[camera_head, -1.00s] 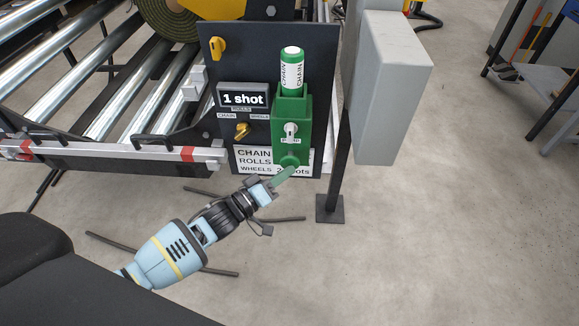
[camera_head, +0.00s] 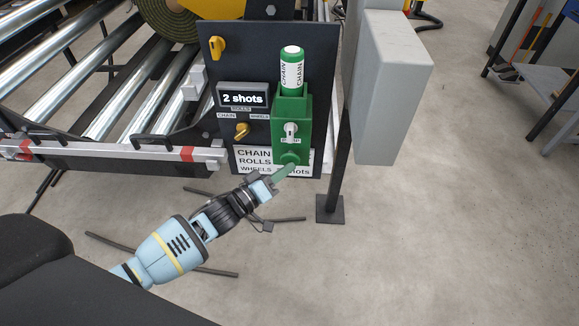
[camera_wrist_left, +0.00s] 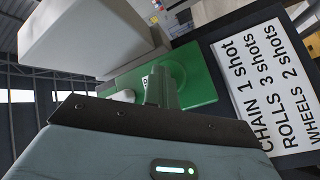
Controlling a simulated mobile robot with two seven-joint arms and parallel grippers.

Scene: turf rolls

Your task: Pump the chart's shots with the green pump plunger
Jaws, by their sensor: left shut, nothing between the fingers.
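The green pump (camera_head: 291,115) is fixed to a dark panel, with a green and white cartridge marked CHAIN (camera_head: 291,69) on top. Its round green plunger (camera_head: 290,158) is low on the front. My left gripper (camera_head: 291,166) is shut and empty, its greenish fingertips at the plunger's lower edge; I cannot tell whether they touch it. In the left wrist view the fingers (camera_wrist_left: 161,88) overlap the green housing. The display (camera_head: 243,97) reads "2 shots". The chart (camera_wrist_left: 265,90) reads CHAIN 1 shot, ROLLS 3 shots, WHEELS 2 shots. My right gripper is out of view.
A yellow selector knob (camera_head: 241,131) sits below the display among the labels CHAIN, ROLLS and WHEELS; its setting is unclear. A grey box (camera_head: 390,95) on a post stands right of the pump. Metal rollers (camera_head: 100,60) lie left.

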